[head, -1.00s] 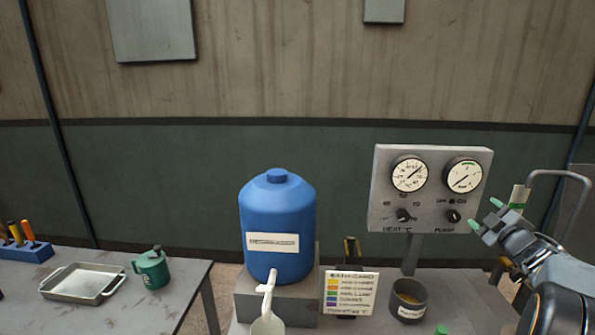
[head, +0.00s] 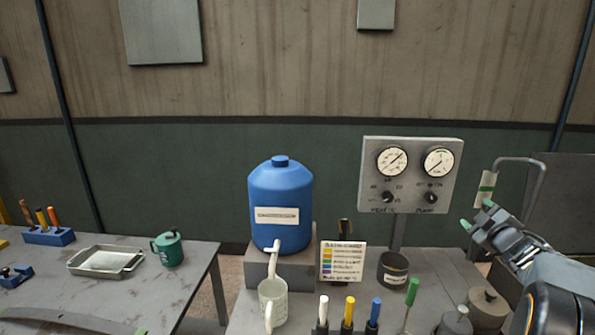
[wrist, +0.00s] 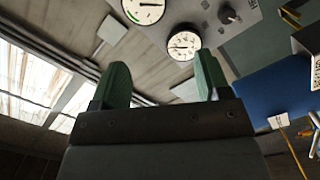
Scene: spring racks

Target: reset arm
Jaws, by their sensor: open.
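That view is tilted and looks up past the fingers to the wall and the gauges (wrist: 184,45).
A curved pipe (head: 540,185) stands just behind my gripper. Several coloured-handled tools stand at the bench front. A left table (head: 195,290) holds a metal tray (head: 105,260) and green can (head: 168,248).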

